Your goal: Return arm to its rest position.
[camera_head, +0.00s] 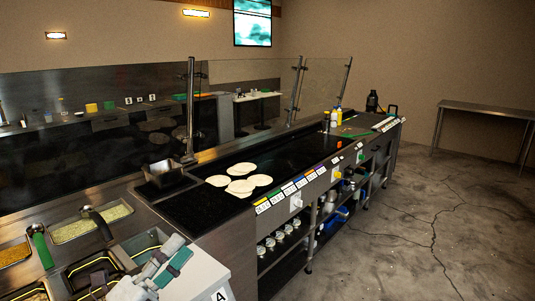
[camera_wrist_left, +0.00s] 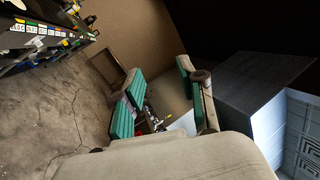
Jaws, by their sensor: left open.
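My left gripper (camera_head: 172,267) is low in the head view, in front of the food wells, with its teal-padded fingers apart. In the left wrist view its two fingers (camera_wrist_left: 160,92) stand apart with nothing held between them. Several pale round tortillas (camera_head: 241,184) lie on the dark griddle (camera_head: 290,153), well beyond the gripper. My right gripper is not in view.
Food wells hold shredded food (camera_head: 92,222), with a green-handled utensil (camera_head: 40,246) and a dark-handled one (camera_head: 100,222). A metal pan (camera_head: 167,174) stands beside the griddle. Bottles (camera_head: 336,117) stand at the far end. The cracked floor (camera_head: 430,215) at right is clear.

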